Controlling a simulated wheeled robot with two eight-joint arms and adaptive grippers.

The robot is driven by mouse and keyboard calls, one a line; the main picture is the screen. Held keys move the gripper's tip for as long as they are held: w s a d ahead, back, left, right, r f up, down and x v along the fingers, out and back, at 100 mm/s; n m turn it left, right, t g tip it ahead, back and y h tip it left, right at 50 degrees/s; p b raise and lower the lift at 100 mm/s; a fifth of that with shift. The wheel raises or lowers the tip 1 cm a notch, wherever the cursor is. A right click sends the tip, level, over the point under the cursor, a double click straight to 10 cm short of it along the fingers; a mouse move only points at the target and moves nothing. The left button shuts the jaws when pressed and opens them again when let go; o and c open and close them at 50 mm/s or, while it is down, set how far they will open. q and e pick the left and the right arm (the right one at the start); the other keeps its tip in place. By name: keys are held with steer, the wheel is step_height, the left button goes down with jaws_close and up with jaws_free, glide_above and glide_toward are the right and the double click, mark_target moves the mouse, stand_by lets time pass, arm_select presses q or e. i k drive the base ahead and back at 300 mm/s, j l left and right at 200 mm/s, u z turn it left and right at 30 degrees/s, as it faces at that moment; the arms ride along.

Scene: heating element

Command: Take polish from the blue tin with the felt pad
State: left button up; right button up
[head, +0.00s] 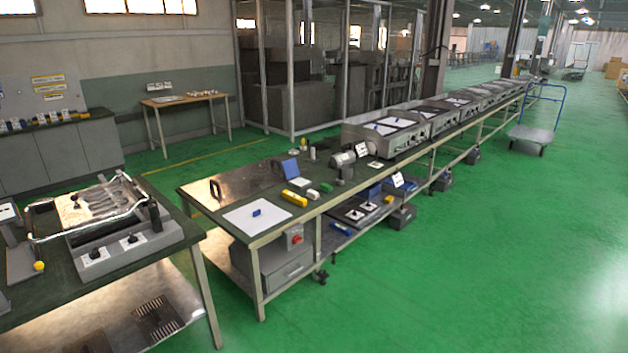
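The long workbench (250,185) runs from the middle of the head view to the far right. A small blue thing (256,212) lies on a white sheet (270,220) at its near end. A larger blue piece (291,168) stands upright farther back, beside a small white piece (299,182). They are too small for me to tell which is the polish tin, or whether it is open. I cannot pick out the felt pad for certain. Neither of my grippers is in view.
At left, a second table (165,268) bears a metal-framed appliance (100,205). Green floor (470,270) is clear at right.

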mark_target(313, 195)
steer(key=i+z, duration=0.1)
steer(key=i, duration=0.7)
steer(key=i+l+z, duration=0.1)
steer(key=i, duration=0.7)
steer(key=i+j, duration=0.1)
steer(key=i, duration=0.7)
steer(key=i+z, duration=0.15)
steer(key=i, duration=0.65)
steer(key=i+j+z, duration=0.1)
steer(key=i, duration=0.7)
steer(key=j, duration=0.1)
